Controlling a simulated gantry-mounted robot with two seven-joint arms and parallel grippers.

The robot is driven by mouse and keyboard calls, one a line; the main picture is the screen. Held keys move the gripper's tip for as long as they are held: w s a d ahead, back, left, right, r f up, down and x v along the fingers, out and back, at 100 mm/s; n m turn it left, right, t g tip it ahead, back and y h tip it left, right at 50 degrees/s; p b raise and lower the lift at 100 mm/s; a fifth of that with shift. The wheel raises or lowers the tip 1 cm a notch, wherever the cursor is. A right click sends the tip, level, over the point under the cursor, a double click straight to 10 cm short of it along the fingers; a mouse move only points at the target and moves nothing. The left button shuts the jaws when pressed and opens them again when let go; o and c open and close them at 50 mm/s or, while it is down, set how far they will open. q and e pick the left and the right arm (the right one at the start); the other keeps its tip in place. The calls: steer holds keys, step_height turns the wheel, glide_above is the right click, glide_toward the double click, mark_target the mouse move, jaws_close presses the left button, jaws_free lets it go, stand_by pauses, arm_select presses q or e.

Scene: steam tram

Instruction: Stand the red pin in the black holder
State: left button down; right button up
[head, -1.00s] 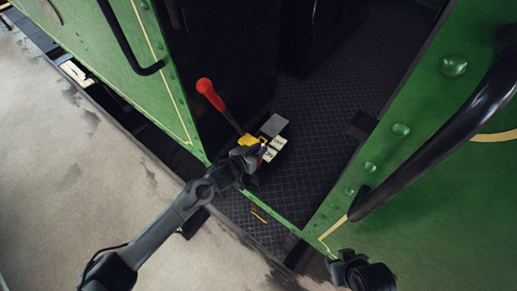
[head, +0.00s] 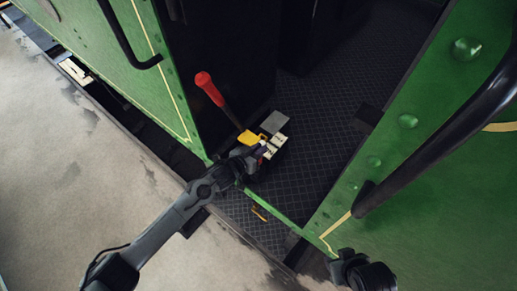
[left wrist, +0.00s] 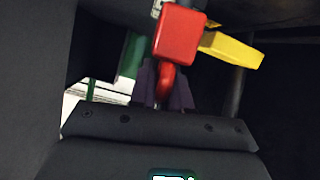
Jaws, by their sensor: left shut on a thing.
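The red pin (left wrist: 180,36) shows in the left wrist view as a red block with a curved red part below it. My left gripper (left wrist: 163,88) is shut on that curved part, which sits between its dark fingers. In the head view my left gripper (head: 254,156) is at the tram's doorway sill, beside a small cluster of parts; only a speck of red shows there. The black holder cannot be told apart clearly from the dark parts in the cluster. The dark end of my right arm (head: 362,272) is at the bottom edge; its fingers cannot be made out.
A lever with a red handle (head: 208,88) leans behind the cluster. A yellow piece (head: 247,138), a grey block (head: 274,122) and pale blocks (head: 275,145) crowd the gripper. A small orange item (head: 259,213) lies near the sill. Black handrails flank the doorway; its patterned floor (head: 320,120) is mostly clear.

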arm_select(q)
steer(key=shift+f+b, duration=0.95)
steer(key=shift+f, duration=0.35)
steer(key=c, duration=1.1)
jaws_free()
steer(key=shift+o, duration=0.5)
steer(key=shift+f, duration=0.1)
steer(key=shift+s, duration=0.1)
steer(key=v, duration=1)
steer(key=shift+s+a, duration=0.15)
steer(key=shift+s, duration=0.05)
